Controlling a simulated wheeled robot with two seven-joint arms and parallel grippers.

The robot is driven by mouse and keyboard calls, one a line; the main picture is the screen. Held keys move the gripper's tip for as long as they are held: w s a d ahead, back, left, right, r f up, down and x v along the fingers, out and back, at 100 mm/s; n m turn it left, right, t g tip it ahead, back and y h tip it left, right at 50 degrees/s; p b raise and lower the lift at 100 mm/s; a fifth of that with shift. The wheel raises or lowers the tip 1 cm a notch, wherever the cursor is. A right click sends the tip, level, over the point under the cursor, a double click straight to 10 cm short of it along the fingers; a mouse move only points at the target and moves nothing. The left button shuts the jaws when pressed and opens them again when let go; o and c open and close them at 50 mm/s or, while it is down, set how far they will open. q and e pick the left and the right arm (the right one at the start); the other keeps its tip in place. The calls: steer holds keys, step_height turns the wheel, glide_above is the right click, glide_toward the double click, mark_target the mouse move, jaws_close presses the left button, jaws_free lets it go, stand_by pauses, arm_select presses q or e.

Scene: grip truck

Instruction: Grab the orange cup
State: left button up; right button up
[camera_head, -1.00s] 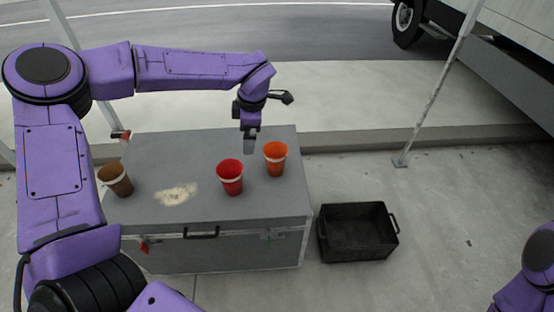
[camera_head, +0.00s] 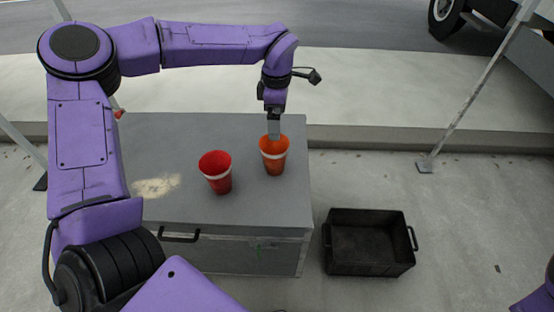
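The orange cup (camera_head: 274,160), with a white band, stands upright near the right end of the grey case top (camera_head: 245,205). My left gripper (camera_head: 274,133) points down at the cup's rim from behind and above. Its fingertips overlap the cup's mouth in the picture. I cannot tell how far apart the fingers are or whether they touch the cup. Of my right arm, only a purple part shows at the lower right edge; its gripper is out of view.
A red cup (camera_head: 216,173) stands upright close to the left of the orange cup. A black crate (camera_head: 368,271) lies on the ground right of the case. A metal pole (camera_head: 470,100) stands behind it. The brown cup is hidden behind my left arm.

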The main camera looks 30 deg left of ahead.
mark_target(274, 144)
arm_select(q)
steer(key=f, duration=0.6)
steer(key=s+f, duration=0.1)
steer(key=f, duration=0.2)
steer(key=shift+a+f, duration=0.2)
steer(key=shift+c, duration=0.3)
steer(key=c, duration=1)
